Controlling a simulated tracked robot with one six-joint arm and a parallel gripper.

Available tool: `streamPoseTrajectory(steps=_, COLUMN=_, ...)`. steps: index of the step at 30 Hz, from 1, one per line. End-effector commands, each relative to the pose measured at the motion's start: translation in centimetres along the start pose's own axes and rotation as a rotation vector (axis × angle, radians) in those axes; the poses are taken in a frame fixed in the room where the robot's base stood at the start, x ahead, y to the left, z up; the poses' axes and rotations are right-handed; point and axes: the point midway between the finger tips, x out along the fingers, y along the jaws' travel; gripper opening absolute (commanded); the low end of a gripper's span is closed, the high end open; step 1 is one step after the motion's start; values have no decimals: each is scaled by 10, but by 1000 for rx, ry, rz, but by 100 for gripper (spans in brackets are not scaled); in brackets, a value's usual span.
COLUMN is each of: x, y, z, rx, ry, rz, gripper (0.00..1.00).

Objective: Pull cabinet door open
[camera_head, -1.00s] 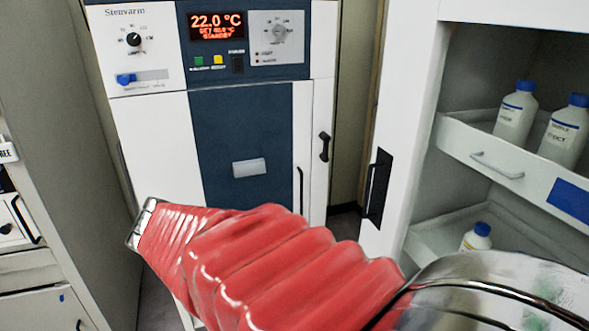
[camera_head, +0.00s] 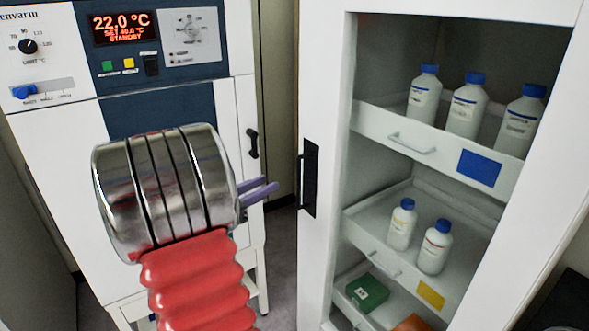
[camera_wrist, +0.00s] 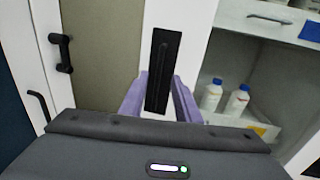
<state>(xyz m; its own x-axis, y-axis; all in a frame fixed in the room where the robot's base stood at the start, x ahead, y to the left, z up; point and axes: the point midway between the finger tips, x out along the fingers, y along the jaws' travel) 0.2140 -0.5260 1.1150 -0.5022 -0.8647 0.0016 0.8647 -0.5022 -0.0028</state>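The white cabinet (camera_head: 322,110) stands at the right. Its left front upright carries a black vertical handle plate (camera_head: 308,180), upright in the head view. Shelves show through the framed front; I cannot tell whether glass covers them. My gripper (camera_head: 271,185) has two purple fingers pointing right toward the handle, with a small gap between tips and handle in the head view. In the wrist view the handle (camera_wrist: 160,65) appears between the two spread fingers, which are empty. I cannot tell the exact depth left between them.
The oven-like unit (camera_head: 160,100) with a lit display stands at the left, with its own black handle (camera_head: 252,143). White bottles with blue caps (camera_head: 467,105) stand in the cabinet's drawers. A green box (camera_head: 367,292) sits low inside. A narrow floor gap (camera_head: 283,235) separates the two units.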

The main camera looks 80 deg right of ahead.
Motion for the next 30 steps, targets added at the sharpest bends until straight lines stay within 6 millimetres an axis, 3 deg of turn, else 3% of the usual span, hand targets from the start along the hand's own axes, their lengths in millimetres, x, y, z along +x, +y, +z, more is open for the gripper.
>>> streamPoseTrajectory(steps=14, x=8, y=-1, z=0, rx=2, ry=1, rz=-2, gripper=29)
streamPoseTrajectory(steps=30, x=82, y=-2, z=0, rx=3, ry=1, rz=-4, gripper=29)
